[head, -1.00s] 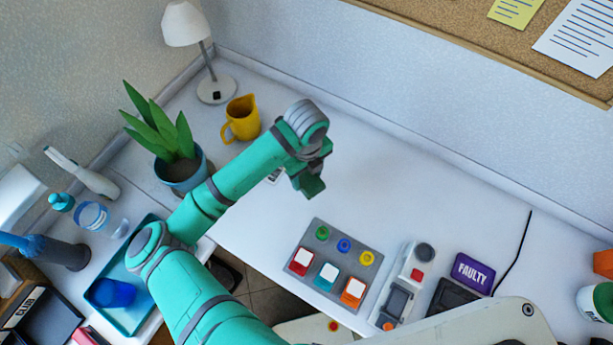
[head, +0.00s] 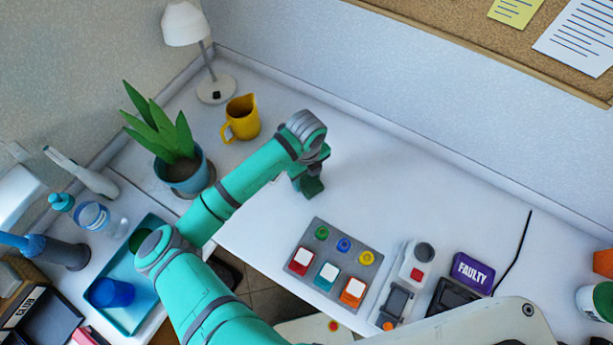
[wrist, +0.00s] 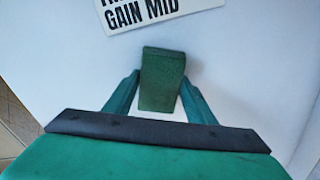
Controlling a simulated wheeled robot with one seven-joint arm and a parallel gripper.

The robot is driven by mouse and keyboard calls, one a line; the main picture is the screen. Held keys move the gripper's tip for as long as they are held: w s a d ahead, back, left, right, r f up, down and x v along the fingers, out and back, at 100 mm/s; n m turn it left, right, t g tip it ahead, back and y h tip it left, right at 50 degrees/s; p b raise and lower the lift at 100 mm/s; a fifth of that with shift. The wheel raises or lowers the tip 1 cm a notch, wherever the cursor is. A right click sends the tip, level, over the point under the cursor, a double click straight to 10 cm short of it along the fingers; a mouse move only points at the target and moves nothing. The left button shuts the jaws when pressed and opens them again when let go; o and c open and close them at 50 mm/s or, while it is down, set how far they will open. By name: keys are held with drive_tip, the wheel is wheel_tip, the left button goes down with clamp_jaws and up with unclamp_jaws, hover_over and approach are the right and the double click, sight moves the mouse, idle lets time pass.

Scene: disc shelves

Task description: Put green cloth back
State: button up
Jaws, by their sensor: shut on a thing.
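My gripper (wrist: 160,92) is shut on a dark green, block-shaped thing, which I take to be the green cloth (wrist: 161,80). In the wrist view it sits between the two teal fingers and sticks out past their tips. In the head view the cloth (head: 312,187) shows at the end of my arm, over the white desk, left of and above the button panel. I cannot tell whether it touches the desk. A dark green round thing (head: 139,239) shows in the blue tray (head: 140,321), partly hidden by my arm.
A printed card (wrist: 150,10) lies on the desk near my gripper. The button panel (head: 337,262), a purple FAULTY sign (head: 472,272), a yellow jug (head: 243,118), a potted plant (head: 185,170) and a lamp (head: 215,88) stand around. The desk's back middle is clear.

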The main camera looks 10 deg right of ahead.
drive_tip(key=o, duration=1.1)
